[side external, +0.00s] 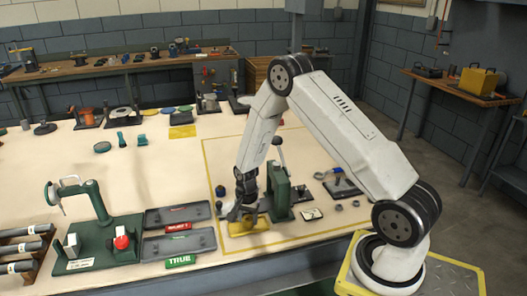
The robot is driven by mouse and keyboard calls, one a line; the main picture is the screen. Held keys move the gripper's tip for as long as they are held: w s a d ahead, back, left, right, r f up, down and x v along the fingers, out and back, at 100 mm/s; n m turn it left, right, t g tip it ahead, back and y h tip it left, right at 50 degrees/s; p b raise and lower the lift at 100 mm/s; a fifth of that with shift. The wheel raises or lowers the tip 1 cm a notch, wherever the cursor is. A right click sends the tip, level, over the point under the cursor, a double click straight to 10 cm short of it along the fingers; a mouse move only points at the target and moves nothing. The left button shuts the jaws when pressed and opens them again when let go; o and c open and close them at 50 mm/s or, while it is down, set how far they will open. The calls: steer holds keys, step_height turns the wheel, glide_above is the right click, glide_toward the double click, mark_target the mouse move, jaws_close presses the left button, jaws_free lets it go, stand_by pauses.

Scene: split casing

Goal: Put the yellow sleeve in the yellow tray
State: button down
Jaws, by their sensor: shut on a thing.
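My gripper (238,213) points down just over a low yellow tray (262,224) near the front edge of the table. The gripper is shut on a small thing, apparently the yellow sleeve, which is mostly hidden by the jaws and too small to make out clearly. Whether it touches the tray I cannot tell. The gripper and its shadow cover the tray's back left part.
A green press-like fixture (278,190) stands close right of my gripper. Two dark grey trays (180,243) with red and green labels lie to the left. A green stand with a red ball (122,241) is further left. The table's middle is largely clear.

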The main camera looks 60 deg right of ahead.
mark_target(248, 218)
steer(key=shift+f, duration=0.3)
steer(key=shift+f, duration=0.1)
steer(key=shift+c, duration=0.7)
jaws_free()
step_height(248, 218, up, 12)
stand_by(0.4)
stand_by(0.5)
